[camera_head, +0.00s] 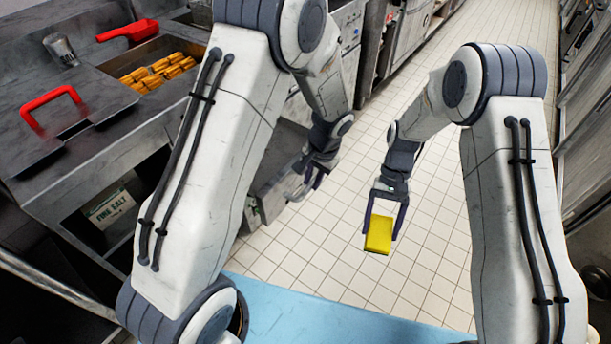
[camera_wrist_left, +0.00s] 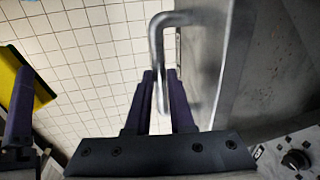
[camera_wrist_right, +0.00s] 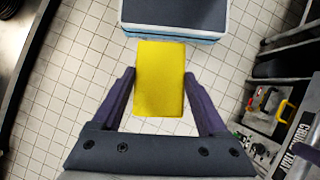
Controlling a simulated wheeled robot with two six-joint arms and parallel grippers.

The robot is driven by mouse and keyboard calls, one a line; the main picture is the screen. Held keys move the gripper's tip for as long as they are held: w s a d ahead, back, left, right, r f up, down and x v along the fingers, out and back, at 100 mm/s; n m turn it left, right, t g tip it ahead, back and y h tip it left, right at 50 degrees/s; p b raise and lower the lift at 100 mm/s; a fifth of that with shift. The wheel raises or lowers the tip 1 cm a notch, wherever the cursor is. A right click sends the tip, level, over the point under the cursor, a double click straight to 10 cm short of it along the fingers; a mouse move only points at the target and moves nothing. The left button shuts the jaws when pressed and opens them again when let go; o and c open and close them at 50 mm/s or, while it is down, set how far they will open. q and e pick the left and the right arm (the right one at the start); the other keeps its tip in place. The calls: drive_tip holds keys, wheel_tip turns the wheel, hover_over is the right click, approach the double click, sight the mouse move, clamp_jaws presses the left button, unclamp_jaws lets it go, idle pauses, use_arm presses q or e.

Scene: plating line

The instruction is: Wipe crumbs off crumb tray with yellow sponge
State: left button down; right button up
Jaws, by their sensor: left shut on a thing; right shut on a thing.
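My right gripper (camera_head: 383,222) is shut on the yellow sponge (camera_head: 378,236) and holds it in the air above the tiled floor. The sponge also shows between the purple fingers in the right wrist view (camera_wrist_right: 160,80). My left gripper (camera_head: 301,187) is by a low grey metal front beside the counter. In the left wrist view its fingers (camera_wrist_left: 160,82) are closed around a bent metal bar handle (camera_wrist_left: 157,45). A grey metal panel (camera_wrist_left: 215,65) lies right of the handle. No crumbs are visible.
The counter (camera_head: 115,105) at left holds a well of golden fries (camera_head: 155,75), a red scoop (camera_head: 128,31) and a red-handled lid (camera_head: 65,135). A "FIRE SALT" box (camera_head: 110,208) sits below. Tiled floor (camera_head: 430,240) is open in the middle.

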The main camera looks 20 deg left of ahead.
use_arm(q)
drive_tip(key=shift+w, duration=0.1)
drive_tip(key=c, duration=0.8)
unclamp_jaws()
drive_tip(key=r, duration=0.4)
drive_tip(key=d+r+p, duration=0.1)
drive_tip(key=r, duration=0.3)
drive_tip(key=d+r, duration=0.1)
drive_tip(key=r, duration=0.3)
drive_tip(key=shift+s+p, duration=0.3)
drive_tip(key=shift+s, duration=0.1)
use_arm(e)
drive_tip(key=shift+r, duration=0.8)
